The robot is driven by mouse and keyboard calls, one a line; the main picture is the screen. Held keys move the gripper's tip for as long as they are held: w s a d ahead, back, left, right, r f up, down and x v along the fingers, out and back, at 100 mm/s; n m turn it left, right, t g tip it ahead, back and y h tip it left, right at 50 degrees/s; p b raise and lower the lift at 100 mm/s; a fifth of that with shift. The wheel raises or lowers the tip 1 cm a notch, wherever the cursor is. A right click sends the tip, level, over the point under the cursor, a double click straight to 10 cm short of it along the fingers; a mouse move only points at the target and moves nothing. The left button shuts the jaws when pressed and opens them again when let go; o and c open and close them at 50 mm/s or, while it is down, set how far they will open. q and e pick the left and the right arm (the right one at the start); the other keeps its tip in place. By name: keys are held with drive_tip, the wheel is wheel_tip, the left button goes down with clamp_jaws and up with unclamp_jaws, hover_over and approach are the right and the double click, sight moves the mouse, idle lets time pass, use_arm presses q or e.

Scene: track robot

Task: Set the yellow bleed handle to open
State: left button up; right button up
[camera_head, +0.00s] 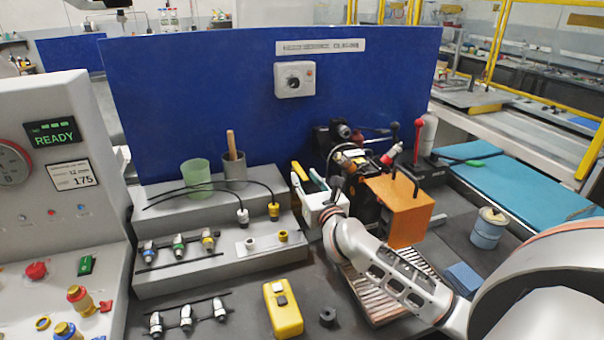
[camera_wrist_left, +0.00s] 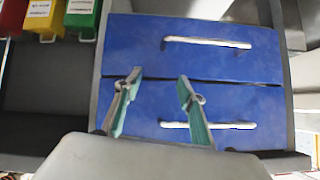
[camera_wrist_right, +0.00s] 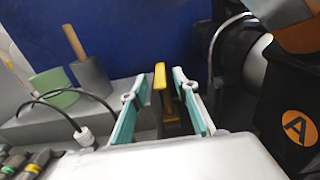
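The yellow bleed handle (camera_wrist_right: 160,80) stands up in the right wrist view, seen in the gap between the two fingers of my right gripper (camera_wrist_right: 154,90) and nearer the right-hand finger. The fingers have teal pads and are open. I cannot tell whether either finger touches the handle. In the head view the yellow handle (camera_head: 300,171) shows beside the fingers of my right gripper (camera_head: 308,183); its lower part is hidden. My left gripper (camera_wrist_left: 155,92) is open and empty in the left wrist view, in front of blue drawers (camera_wrist_left: 210,90); it is not in the head view.
An orange block (camera_head: 402,212) and black machinery are close to the right of my right gripper. A grey stepped stand (camera_head: 170,270) with connectors, a green cup (camera_head: 197,176) and a grey cup (camera_head: 235,170) is to the left. A blue panel (camera_head: 200,90) stands behind.

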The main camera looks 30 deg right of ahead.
sight(300, 171)
drive_tip(key=shift+x, duration=1.25)
use_arm(q)
drive_tip(key=shift+w, duration=0.1)
use_arm(e)
drive_tip(key=shift+w, duration=0.1)
use_arm(q)
drive_tip(key=shift+w+r, duration=0.1)
use_arm(e)
clamp_jaws()
use_arm(q)
drive_tip(key=shift+w, duration=0.15)
